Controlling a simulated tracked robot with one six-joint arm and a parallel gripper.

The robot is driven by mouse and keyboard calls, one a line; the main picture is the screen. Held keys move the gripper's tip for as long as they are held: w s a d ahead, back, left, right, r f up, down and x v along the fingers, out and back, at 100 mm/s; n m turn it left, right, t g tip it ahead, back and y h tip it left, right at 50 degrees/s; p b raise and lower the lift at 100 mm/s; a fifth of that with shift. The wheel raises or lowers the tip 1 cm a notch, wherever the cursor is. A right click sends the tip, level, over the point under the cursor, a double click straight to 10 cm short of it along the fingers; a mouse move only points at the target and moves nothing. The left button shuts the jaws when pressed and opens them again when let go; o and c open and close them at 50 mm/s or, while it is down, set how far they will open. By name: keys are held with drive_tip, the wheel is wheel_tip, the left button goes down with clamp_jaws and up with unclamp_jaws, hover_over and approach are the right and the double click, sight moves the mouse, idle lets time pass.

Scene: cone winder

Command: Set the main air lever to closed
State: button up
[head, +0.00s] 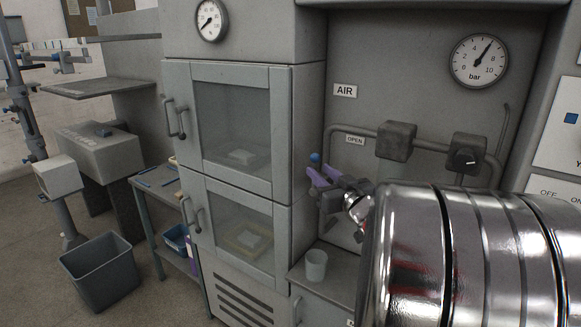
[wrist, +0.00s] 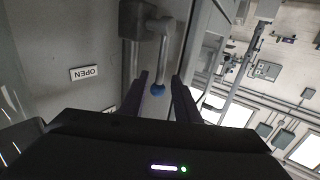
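The main air lever shows its blue knob (head: 315,157) at the left end of the grey air piping, below and left of the OPEN label (head: 355,140). My gripper (head: 318,177) has purple fingers and is just below the knob in the head view. In the wrist view, my gripper (wrist: 157,95) is open.
A bar gauge (head: 479,61) and the AIR sign (head: 345,90) are on the panel. Two grey pipe fittings (head: 396,141) stick out beside my arm. A glass-doored cabinet (head: 235,130) stands close on the left. A white cup (head: 316,264) stands on the ledge below.

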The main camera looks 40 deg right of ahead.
sight(316, 167)
drive_tip(key=shift+x, duration=2.25)
drive_tip(key=shift+c, duration=0.5)
clamp_jaws()
drive_tip(key=shift+d, duration=0.1)
